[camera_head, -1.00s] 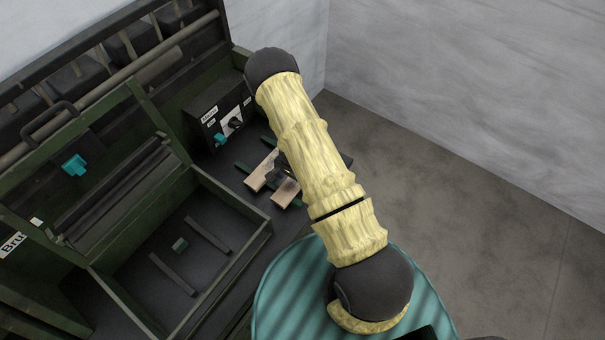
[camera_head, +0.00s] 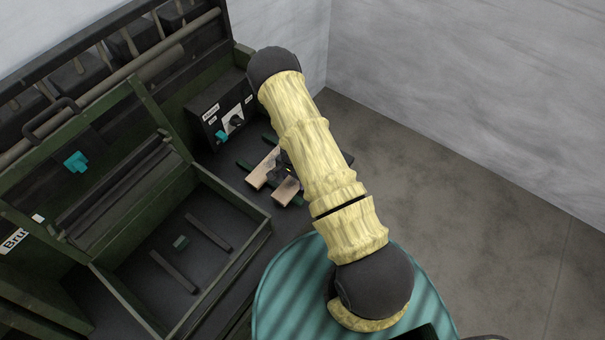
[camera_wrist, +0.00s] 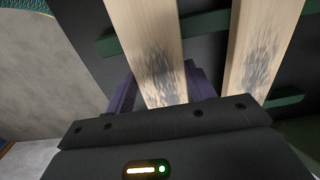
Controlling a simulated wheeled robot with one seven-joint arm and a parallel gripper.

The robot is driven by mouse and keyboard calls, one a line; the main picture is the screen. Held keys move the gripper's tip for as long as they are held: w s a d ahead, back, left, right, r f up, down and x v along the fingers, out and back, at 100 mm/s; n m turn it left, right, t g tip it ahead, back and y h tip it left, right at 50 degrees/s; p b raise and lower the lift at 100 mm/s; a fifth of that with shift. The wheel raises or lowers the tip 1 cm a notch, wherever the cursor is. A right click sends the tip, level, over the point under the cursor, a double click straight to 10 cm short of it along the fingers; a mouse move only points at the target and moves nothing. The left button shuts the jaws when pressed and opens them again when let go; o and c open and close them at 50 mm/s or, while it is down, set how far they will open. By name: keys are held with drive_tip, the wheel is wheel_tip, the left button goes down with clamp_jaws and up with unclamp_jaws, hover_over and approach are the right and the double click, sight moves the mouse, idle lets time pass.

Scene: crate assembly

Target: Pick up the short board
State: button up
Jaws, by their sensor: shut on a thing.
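Two pale wooden boards lie side by side on dark green strips; the nearer one (camera_head: 286,193) and the other one (camera_head: 261,173) are partly covered by my arm and gripper. In the wrist view my gripper (camera_wrist: 163,92) is shut on the left board (camera_wrist: 148,32), with one dark purple finger at each side of it. The right board (camera_wrist: 264,45) is outside the fingers. Both boards have dark smudges. Their far ends are out of the wrist view, so I cannot compare lengths. The held board appears to be at the strips' level; I cannot tell whether it touches them.
A dark control box (camera_head: 212,108) with a knob and a teal part stands behind the boards. An open green crate (camera_head: 262,240) with dark bars inside is to the left. A round teal striped surface (camera_head: 275,290) is in front. Bare floor (camera_head: 470,190) lies to the right.

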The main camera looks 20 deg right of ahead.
drive_tip(key=shift+r, duration=0.1)
wheel_tip(320, 180, up, 10)
drive_tip(key=b, duration=0.1)
idle(0.4)
idle(0.4)
drive_tip(key=n, duration=0.7)
drive_tip(key=s+n, duration=0.1)
drive_tip(key=n, duration=0.2)
drive_tip(key=shift+a+f+n, duration=0.2)
drive_tip(key=shift+f+n, duration=0.15)
drive_tip(key=shift+n, duration=0.05)
